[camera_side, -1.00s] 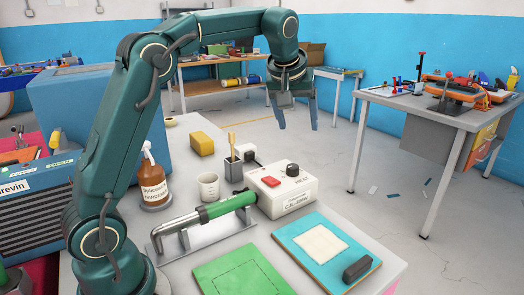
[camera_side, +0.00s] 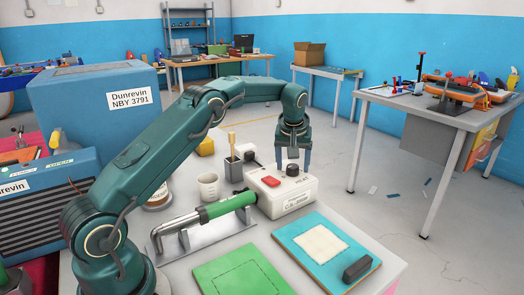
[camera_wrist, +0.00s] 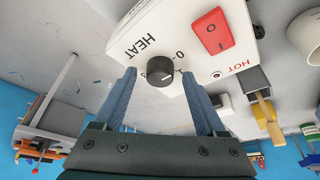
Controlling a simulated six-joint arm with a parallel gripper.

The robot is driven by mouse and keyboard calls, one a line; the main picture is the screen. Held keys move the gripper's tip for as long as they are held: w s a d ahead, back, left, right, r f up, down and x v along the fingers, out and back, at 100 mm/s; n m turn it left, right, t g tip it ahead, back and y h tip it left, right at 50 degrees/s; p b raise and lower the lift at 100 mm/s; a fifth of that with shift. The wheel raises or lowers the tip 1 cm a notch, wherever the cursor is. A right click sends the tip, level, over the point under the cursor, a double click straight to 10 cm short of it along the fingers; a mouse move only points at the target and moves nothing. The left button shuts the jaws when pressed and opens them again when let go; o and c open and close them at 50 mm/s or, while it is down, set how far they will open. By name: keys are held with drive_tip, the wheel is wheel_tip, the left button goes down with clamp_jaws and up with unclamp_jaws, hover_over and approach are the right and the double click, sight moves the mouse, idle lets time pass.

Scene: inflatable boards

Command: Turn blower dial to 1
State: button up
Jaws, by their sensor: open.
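The blower's control box (camera_side: 284,199) is white, with a black dial (camera_side: 292,170) and a red rocker switch (camera_side: 271,181) on top. In the wrist view the dial (camera_wrist: 160,71) lies between my two fingers, with "HEAT" and part of a scale printed beside it. A pale mark shows on the dial, but I cannot tell which number it points to. My gripper (camera_side: 293,167) points down over the dial, fingers apart, one on each side. In the wrist view my gripper (camera_wrist: 160,85) shows a gap between each finger and the dial.
The green-handled blower tube (camera_side: 225,207) rests on a metal stand left of the box. A cup with a brush (camera_side: 233,168) and a white beaker (camera_side: 208,186) stand behind. A blue board (camera_side: 290,240) and green board (camera_side: 240,275) lie in front.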

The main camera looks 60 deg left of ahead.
clamp_jaws()
idle(0.3)
drive_tip(key=m+h, duration=0.1)
drive_tip(key=m, duration=0.2)
drive_tip(key=m+t+h, duration=0.1)
drive_tip(key=m, duration=0.2)
drive_tip(key=shift+a, duration=0.2)
drive_tip(key=m+h, duration=0.2)
drive_tip(key=m, duration=0.3)
drive_tip(key=shift+a+m, duration=0.1)
drive_tip(key=shift+m, duration=0.3)
unclamp_jaws()
